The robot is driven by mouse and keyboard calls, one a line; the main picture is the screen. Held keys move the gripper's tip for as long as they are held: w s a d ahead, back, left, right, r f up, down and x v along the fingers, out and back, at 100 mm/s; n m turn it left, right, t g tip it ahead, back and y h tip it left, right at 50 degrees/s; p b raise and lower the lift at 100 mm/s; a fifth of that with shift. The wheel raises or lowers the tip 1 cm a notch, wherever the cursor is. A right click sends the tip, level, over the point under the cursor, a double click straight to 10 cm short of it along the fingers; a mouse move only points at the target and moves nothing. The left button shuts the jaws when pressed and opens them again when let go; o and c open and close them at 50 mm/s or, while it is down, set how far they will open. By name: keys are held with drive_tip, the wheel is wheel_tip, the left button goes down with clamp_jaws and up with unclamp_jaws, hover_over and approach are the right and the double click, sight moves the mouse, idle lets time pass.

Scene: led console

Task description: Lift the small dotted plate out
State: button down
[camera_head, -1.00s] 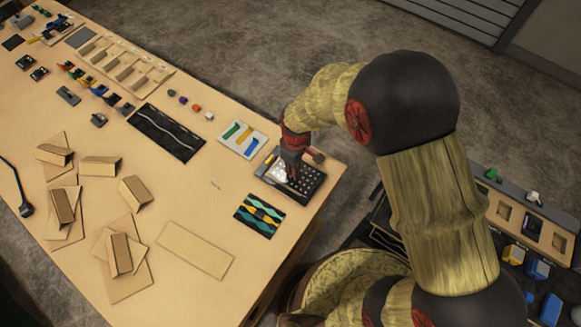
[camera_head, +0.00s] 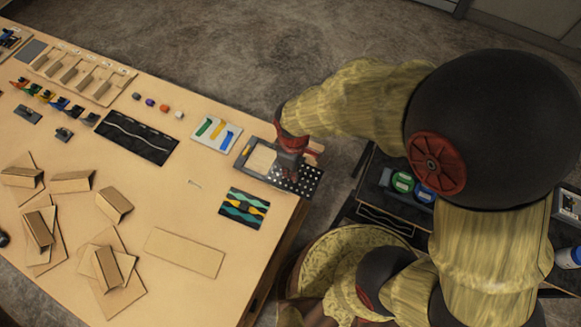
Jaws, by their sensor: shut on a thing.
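The small dotted plate (camera_head: 309,184) is dark with rows of white dots. It shows at the right end of a dark frame (camera_head: 241,162) near the table's right edge. My gripper (camera_head: 289,172) points down over the plate and is shut on it; its fingertips are partly hidden by its own body. A pale tan bare area (camera_head: 262,158) shows inside the frame, left of the plate. I cannot tell how high the plate is above the frame.
A white card with coloured strokes (camera_head: 216,133) lies left of the frame. A wavy-patterned card (camera_head: 244,208) lies in front of it. Folded cardboard pieces (camera_head: 115,204) and a flat tan board (camera_head: 185,252) lie at the front left. A dark shelf with jars (camera_head: 402,182) stands right of the table.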

drive_tip(key=shift+r+p, duration=1.05)
drive_tip(key=shift+r, duration=0.65)
